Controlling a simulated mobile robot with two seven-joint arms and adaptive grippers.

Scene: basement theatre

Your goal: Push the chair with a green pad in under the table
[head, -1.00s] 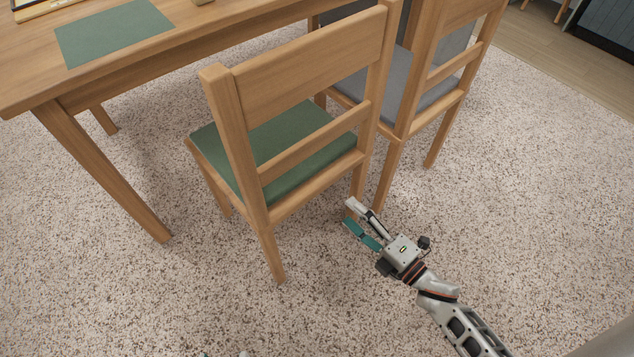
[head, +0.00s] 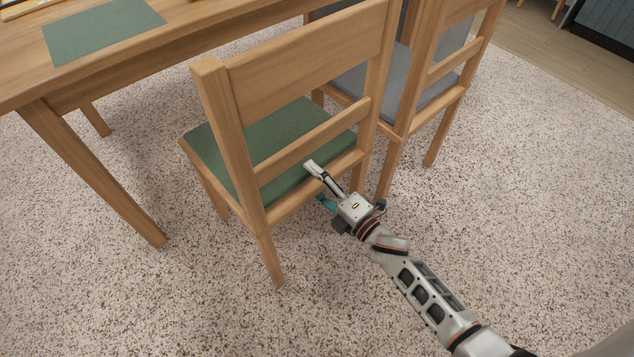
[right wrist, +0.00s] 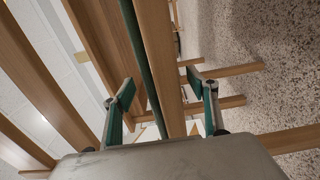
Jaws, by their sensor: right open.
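The wooden chair (head: 300,60) with a green pad (head: 275,140) stands upright on the carpet, its back towards me. It is to the right of the wooden table's (head: 210,22) near leg, with its seat outside the table edge. My right gripper (head: 319,184) is open at the rear rail of the seat, below the backrest slat. In the right wrist view, the rail (right wrist: 161,60) and the pad's edge (right wrist: 141,50) run between the two spread fingers (right wrist: 163,103). I cannot tell whether the fingers touch the wood. My left gripper is not in view.
A second wooden chair with a grey pad (head: 435,92) stands close on the right of the green-pad chair. A green mat (head: 100,30) lies on the table. The table leg (head: 95,175) is at the left. The carpet (head: 170,310) is clear in front.

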